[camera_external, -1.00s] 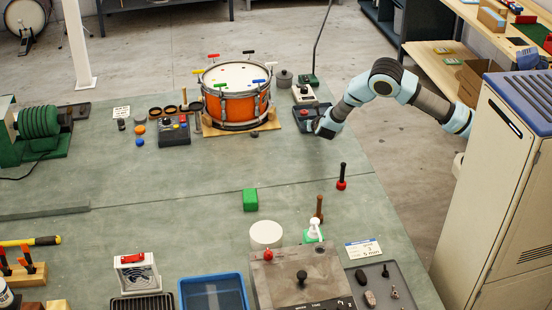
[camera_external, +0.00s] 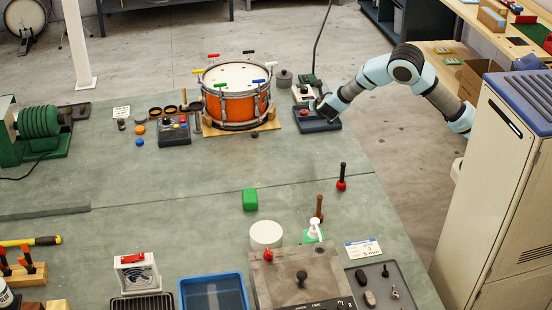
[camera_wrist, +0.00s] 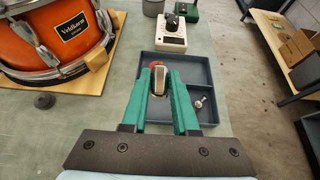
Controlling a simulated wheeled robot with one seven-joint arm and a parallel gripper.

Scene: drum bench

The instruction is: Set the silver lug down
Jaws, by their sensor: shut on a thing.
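My gripper (camera_wrist: 160,90) has green fingers and is shut on the silver lug (camera_wrist: 158,82), a small pale metal piece between the fingertips. The lug is over the left part of a dark blue-grey tray (camera_wrist: 205,72) in the wrist view. I cannot tell whether it touches the tray floor. A small red thing shows just behind the lug. In the external view my gripper (camera_external: 318,106) is at the back of the same tray (camera_external: 322,126), right of the orange drum; the lug is hidden there.
Another small silver piece (camera_wrist: 200,102) lies in the tray's right part. A white box with a dark knob (camera_wrist: 173,34) stands just behind the tray. The orange drum (camera_wrist: 58,38) on its wooden board is to the left. The bench edge is close on the right.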

